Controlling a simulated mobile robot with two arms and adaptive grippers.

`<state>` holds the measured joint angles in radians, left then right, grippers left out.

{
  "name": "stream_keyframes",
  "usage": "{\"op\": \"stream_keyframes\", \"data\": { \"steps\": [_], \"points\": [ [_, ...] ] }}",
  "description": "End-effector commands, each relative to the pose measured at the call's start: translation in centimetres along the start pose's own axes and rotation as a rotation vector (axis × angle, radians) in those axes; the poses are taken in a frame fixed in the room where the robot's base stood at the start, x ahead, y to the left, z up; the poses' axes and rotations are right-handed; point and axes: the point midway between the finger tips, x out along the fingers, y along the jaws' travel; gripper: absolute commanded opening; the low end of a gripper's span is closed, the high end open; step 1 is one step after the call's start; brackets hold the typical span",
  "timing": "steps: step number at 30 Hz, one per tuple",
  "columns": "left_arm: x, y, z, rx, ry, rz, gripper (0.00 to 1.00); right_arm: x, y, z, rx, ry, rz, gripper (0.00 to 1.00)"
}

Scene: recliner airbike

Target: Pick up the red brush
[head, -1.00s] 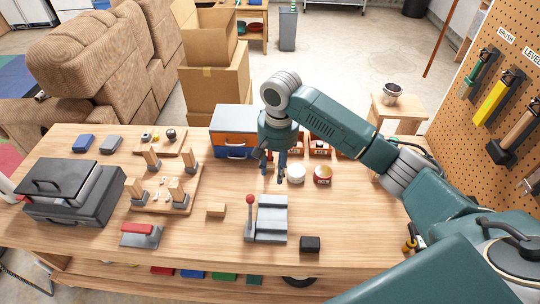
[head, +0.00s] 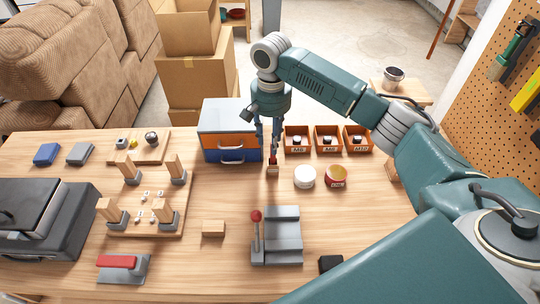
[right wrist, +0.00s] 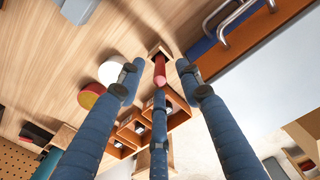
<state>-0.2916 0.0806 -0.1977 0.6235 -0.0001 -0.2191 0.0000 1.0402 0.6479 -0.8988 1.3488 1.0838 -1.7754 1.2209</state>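The red brush appears to be the small upright piece with a red handle and wooden base on the workbench (head: 225,190); it shows as a red handle (right wrist: 160,68) in the right wrist view. In the head view its base (head: 273,171) shows just below my right gripper (head: 268,140). My right gripper points down, its fingers spread and apart around the handle's top. The middle finger's tip is close to the handle; whether it touches I cannot tell. My left gripper is not in view.
A blue-and-orange toolbox (head: 228,117) stands close left of the gripper. Orange bins (head: 328,138) stand to the right. A white round container (head: 304,177) and a red-and-yellow one (head: 335,177) are near the brush. A grey lever block (head: 283,243) stands in front.

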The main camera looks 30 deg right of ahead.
Motion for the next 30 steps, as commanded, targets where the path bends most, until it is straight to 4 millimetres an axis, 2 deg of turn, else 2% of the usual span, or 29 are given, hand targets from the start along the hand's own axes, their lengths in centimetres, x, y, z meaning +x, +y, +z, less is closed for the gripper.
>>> {"op": "stream_keyframes", "data": {
  "steps": [3, 8, 13, 18, 21, 27, 30],
  "points": [
    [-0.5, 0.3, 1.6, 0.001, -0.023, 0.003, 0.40, 1.6, 0.1, 0.0, 0.000, -0.001, 0.002, 0.35],
    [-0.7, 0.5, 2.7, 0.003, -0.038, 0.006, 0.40, 2.6, 0.0, -0.1, 0.000, 0.001, 0.001, 0.35],
    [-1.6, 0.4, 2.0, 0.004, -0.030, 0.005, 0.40, 4.8, 0.2, -0.9, 0.002, -0.001, 0.003, 0.35],
    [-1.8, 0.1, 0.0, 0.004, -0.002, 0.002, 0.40, 7.1, 0.2, -1.1, 0.000, 0.001, 0.001, 0.35],
    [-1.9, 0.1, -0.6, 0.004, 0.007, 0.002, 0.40, 7.6, 0.1, -1.1, -0.001, 0.002, -0.001, 0.35],
    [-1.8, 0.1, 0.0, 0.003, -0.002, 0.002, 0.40, 7.7, 0.1, -1.1, -0.001, 0.002, -0.001, 0.35],
    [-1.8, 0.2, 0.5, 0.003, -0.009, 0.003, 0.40, 7.7, 0.1, -1.1, -0.001, 0.002, -0.001, 0.16]
  ]
}}
